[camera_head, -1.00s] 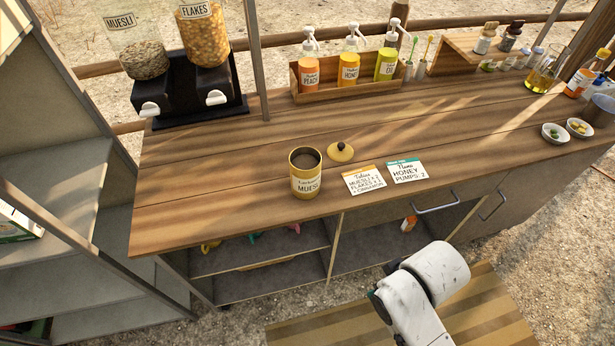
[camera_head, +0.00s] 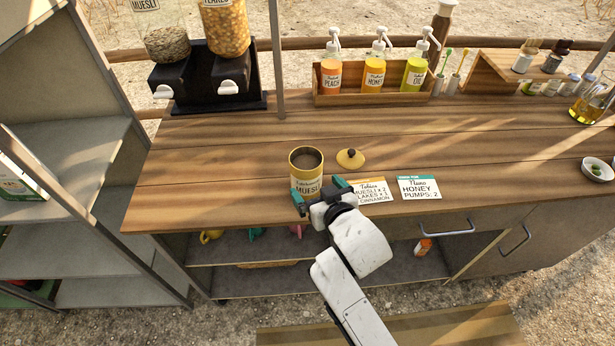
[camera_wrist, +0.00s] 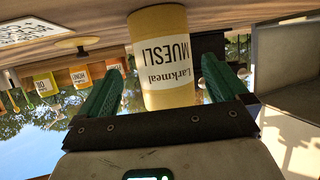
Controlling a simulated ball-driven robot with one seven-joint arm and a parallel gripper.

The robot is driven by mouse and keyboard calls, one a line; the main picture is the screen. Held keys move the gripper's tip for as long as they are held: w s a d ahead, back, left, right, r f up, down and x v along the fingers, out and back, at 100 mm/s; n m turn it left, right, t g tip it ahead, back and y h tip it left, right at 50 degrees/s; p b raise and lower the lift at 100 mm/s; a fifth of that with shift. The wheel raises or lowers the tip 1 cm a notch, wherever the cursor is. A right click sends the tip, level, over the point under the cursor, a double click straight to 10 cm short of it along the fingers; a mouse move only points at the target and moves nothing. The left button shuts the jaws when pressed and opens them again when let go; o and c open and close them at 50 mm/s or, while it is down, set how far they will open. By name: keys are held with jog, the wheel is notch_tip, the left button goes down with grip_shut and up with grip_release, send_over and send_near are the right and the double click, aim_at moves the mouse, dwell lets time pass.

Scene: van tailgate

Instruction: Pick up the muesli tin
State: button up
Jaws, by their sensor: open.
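The muesli tin (camera_head: 306,165) is a gold cylinder with a white label, standing open and upright near the front edge of the wooden counter. Its gold lid with a dark knob (camera_head: 351,158) lies apart on the counter to its right. My gripper (camera_head: 318,191) is open in front of the tin, with green fingers. In the wrist view the picture is upside down; the tin (camera_wrist: 163,60) shows between and beyond the two fingers (camera_wrist: 160,92). I cannot tell whether the fingertips reach around its sides. The lower front of the tin is partly hidden by my gripper in the head view.
A wooden box of pump bottles (camera_head: 373,97) and the cereal dispensers (camera_head: 203,80) stand behind. The counter left of the tin is clear.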

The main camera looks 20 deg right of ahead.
jog(key=shift+p+x, duration=0.4)
jog(key=shift+x, duration=2.85)
jog(key=shift+a, duration=0.2)
jog(key=shift+r, duration=0.1)
jog(key=c, duration=1)
